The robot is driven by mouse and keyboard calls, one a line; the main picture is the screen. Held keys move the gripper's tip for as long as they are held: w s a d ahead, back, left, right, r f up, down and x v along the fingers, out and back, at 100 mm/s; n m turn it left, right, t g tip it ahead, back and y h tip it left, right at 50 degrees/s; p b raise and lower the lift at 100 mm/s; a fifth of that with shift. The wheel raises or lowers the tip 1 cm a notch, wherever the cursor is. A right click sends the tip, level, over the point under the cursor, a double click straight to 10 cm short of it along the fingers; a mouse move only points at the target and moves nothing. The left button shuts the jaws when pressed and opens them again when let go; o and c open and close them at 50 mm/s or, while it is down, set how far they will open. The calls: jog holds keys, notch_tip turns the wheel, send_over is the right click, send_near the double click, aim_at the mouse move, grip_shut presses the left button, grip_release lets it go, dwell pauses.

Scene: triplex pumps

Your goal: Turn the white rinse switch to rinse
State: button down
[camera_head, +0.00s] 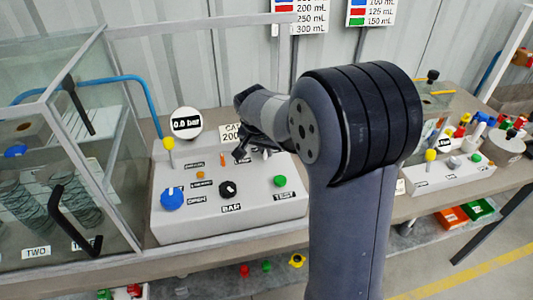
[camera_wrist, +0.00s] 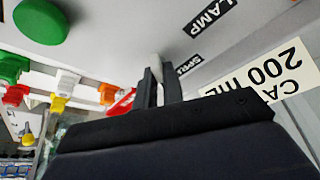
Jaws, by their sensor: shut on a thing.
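The control box (camera_head: 230,222) stands on the bench in the head view, with knobs and buttons on its sloped top. My gripper (camera_head: 244,152) reaches down over the back right part of this top. In the wrist view, the two dark fingers of my gripper (camera_wrist: 159,86) are shut on a small white lever (camera_wrist: 155,64), which looks like the white rinse switch. Only its tip shows between the fingers. A partly hidden label (camera_wrist: 188,66) lies beside it, and a LAMP label (camera_wrist: 209,38) is further off. The switch's setting cannot be read.
A blue knob (camera_head: 172,199), a black knob (camera_head: 228,189) and a green button (camera_head: 280,181) sit on the box. A round gauge (camera_head: 186,124) reads 0.0 bar. A glass-walled enclosure (camera_head: 120,140) stands at left. A second control box (camera_head: 445,174) is at right.

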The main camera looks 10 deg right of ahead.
jog(key=m+b, duration=0.1)
jog(key=m, duration=0.1)
jog(key=m+g+h, duration=0.1)
jog(key=m, duration=0.2)
jog(key=shift+w+a+m+b, duration=0.15)
jog(key=shift+m+b, duration=0.15)
jog(key=shift+b, duration=0.05)
jog(key=shift+g, duration=0.3)
jog(key=c, duration=1.5)
grip_release()
jog(key=shift+r, duration=0.1)
jog(key=v, duration=1)
jog(key=shift+a+r, duration=0.25)
